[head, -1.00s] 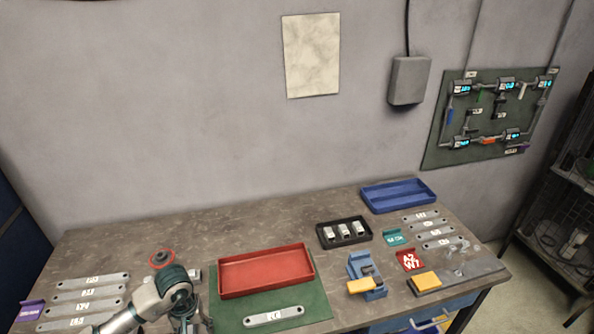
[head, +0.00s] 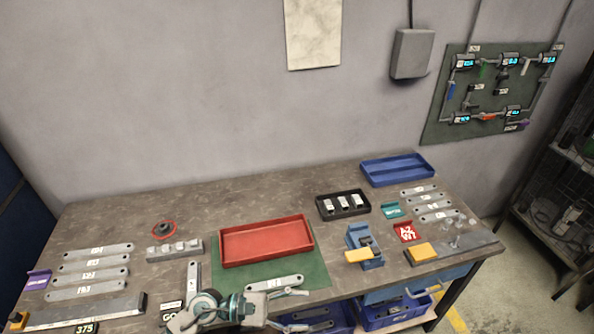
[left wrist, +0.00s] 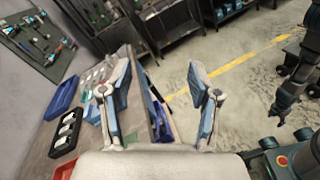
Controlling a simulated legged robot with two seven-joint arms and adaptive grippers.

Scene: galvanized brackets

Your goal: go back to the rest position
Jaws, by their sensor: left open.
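My left gripper (head: 291,308) is low in the head view, in front of the bench's front edge, beside the green mat (head: 318,270). Its two fingers are spread with nothing between them. The left wrist view shows the same open gripper (left wrist: 158,85), with the floor and bench side beyond it. A marked galvanized bracket (head: 274,284) lies on the mat, apart from the fingers. My right gripper does not show.
A red tray (head: 266,259) stands on the mat. A blue tray (head: 398,182), a black tray (head: 343,218) and a blue fixture (head: 363,239) stand to the right. Several brackets (head: 95,259) lie at left.

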